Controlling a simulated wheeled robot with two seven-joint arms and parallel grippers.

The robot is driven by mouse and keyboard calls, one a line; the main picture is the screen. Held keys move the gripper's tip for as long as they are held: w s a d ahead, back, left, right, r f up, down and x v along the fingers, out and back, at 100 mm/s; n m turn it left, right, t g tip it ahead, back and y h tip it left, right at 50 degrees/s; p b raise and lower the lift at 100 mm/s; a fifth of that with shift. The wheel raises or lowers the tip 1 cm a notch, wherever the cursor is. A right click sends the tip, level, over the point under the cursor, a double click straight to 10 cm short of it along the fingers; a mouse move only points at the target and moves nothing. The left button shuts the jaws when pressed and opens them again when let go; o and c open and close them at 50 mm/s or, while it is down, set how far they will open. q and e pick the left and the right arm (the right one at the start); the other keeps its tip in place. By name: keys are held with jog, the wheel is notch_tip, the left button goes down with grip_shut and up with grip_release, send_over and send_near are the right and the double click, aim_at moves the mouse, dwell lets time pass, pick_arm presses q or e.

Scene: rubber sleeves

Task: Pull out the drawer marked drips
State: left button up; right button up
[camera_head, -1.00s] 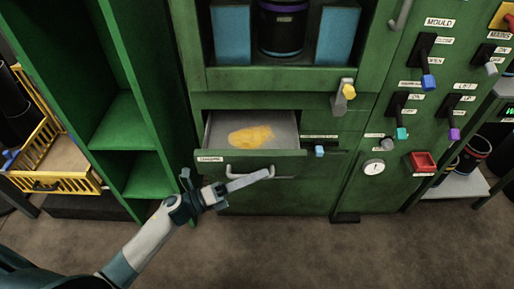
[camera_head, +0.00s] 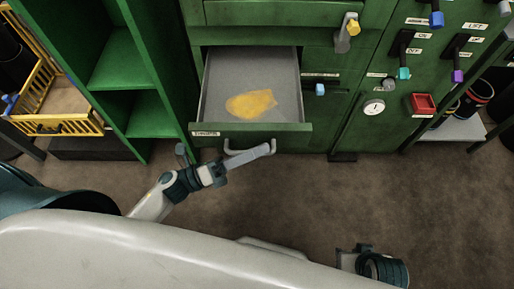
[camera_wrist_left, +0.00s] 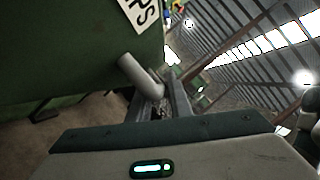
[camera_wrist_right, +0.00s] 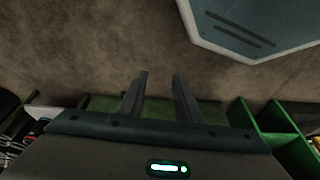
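The drawer (camera_head: 212,90) in the green machine stands pulled out, with a grey inside and a yellow patch (camera_head: 252,104) on its floor. A small label (camera_head: 206,133) is at the left of its front; in the left wrist view the label (camera_wrist_left: 142,14) shows the letters "PS". My left gripper (camera_head: 262,150) is at the pale bar handle (camera_head: 236,149) below the label side. In the left wrist view the handle (camera_wrist_left: 138,74) runs in between the fingers (camera_wrist_left: 168,95), which are closed on it. My right gripper (camera_wrist_right: 158,95) is open and empty over the floor, low at the right.
Green shelving (camera_head: 125,70) stands left of the drawer, with a yellow crate (camera_head: 50,100) beyond it. Levers, a gauge (camera_head: 374,108) and a red box (camera_head: 422,103) are on the panel at right. The brown floor in front is clear.

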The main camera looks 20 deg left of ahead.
pick_arm(q)
jog(key=shift+f, duration=0.1)
